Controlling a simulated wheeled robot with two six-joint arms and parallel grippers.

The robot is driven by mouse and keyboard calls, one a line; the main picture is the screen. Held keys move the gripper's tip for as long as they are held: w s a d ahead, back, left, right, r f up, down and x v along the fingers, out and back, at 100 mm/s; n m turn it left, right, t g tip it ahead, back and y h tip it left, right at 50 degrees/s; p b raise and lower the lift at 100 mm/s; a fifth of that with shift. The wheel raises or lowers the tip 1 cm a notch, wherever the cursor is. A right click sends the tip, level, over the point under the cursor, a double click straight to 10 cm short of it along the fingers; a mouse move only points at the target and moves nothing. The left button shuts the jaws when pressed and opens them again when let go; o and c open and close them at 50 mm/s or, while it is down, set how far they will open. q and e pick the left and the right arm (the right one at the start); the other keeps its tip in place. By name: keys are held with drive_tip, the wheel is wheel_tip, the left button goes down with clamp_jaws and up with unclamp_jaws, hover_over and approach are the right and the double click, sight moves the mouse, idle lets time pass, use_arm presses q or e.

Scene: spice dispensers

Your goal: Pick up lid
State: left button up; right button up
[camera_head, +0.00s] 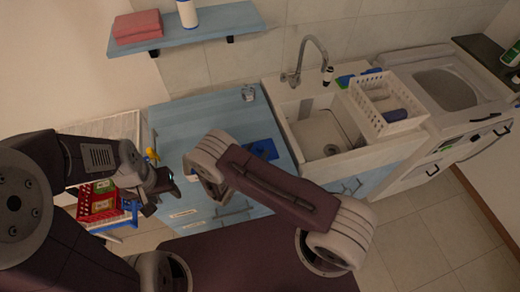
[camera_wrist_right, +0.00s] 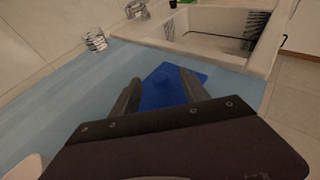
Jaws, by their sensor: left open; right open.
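A flat blue piece (camera_head: 262,149) lies on the light blue counter (camera_head: 190,115); in the right wrist view it (camera_wrist_right: 165,92) shows a low round raised part in the same blue. I cannot tell for sure whether that raised part is the lid. My right gripper (camera_wrist_right: 160,92) is open and empty, with its two fingers over and to either side of the blue piece. In the head view its fingers are mostly hidden behind my right arm. My left gripper (camera_head: 163,184) is open at the counter's left end, beside a small yellow item (camera_head: 152,154).
A clear glass (camera_head: 248,92) stands at the counter's back. The sink (camera_head: 322,135) with its tap, and a white basket (camera_head: 387,105), are to the right. A red crate (camera_head: 98,205) is at lower left. A shelf (camera_head: 190,32) hangs above.

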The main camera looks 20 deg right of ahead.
drive_tip(key=shift+w+d+f, duration=0.15)
drive_tip(key=shift+w+d, duration=0.15)
drive_tip(key=shift+w, duration=0.15)
drive_tip(key=shift+w+d+f, duration=0.2)
drive_tip(key=shift+s, duration=0.1)
drive_tip(key=c, duration=0.5)
clamp_jaws()
